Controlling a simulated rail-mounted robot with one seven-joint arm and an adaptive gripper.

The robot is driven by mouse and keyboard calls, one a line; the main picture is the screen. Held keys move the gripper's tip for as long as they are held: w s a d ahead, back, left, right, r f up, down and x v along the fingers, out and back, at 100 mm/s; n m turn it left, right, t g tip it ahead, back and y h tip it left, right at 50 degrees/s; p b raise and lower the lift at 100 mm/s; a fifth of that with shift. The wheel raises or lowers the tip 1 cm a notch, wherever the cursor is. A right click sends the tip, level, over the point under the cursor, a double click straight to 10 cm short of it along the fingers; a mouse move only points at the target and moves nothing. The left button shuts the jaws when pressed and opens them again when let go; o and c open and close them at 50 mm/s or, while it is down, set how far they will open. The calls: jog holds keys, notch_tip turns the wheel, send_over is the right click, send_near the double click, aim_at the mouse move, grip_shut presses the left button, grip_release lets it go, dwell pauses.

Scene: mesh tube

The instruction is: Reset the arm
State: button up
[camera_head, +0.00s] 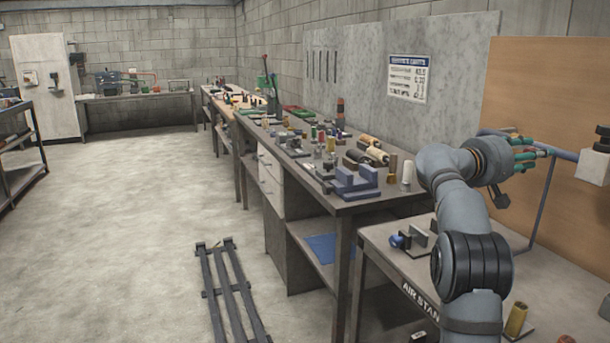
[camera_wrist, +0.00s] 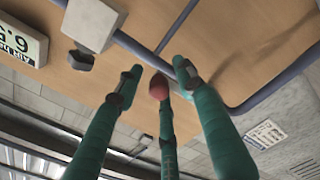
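My gripper (camera_head: 533,153) is at the right of the head view, raised above the near bench, with its teal fingers pointing right toward the brown board. In the wrist view my gripper (camera_wrist: 158,72) shows three green fingers standing apart, with no held object visible between them. A red rounded shape (camera_wrist: 159,87) shows at the tip of the middle finger; I cannot tell whether it is part of the finger or something behind it. My grey arm rises in front of the near bench and hides part of it.
A blue-grey pipe (camera_head: 545,200) and a white box (camera_head: 595,165) are mounted at the brown board (camera_head: 550,100), close to my fingers. The near bench (camera_head: 385,240) holds a small vise-like fixture (camera_head: 412,240) and a brass cylinder (camera_head: 516,319). The long bench (camera_head: 340,208) is cluttered. Open floor (camera_head: 130,230) lies left.

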jog(key=shift+a, duration=0.15)
jog(key=shift+s+a, duration=0.25)
jog(key=shift+a, duration=0.3)
jog(key=v, duration=1.1)
jog(key=x, duration=1.1)
jog(key=shift+d, duration=0.3)
jog(key=shift+w+d+r+p, duration=0.3)
jog(key=shift+d+r+p, duration=0.15)
jog(key=shift+r+p, duration=0.1)
jog(key=shift+r+n+p, duration=0.1)
jog(key=shift+n+p, duration=0.3)
jog(key=shift+p, duration=0.1)
jog(key=shift+s+a+r+n+p, duration=0.15)
jog(key=shift+a+r+n+p, duration=0.1)
jog(key=shift+n+p, duration=0.15)
jog(key=shift+d+f, duration=0.2)
jog(key=shift+f, duration=0.05)
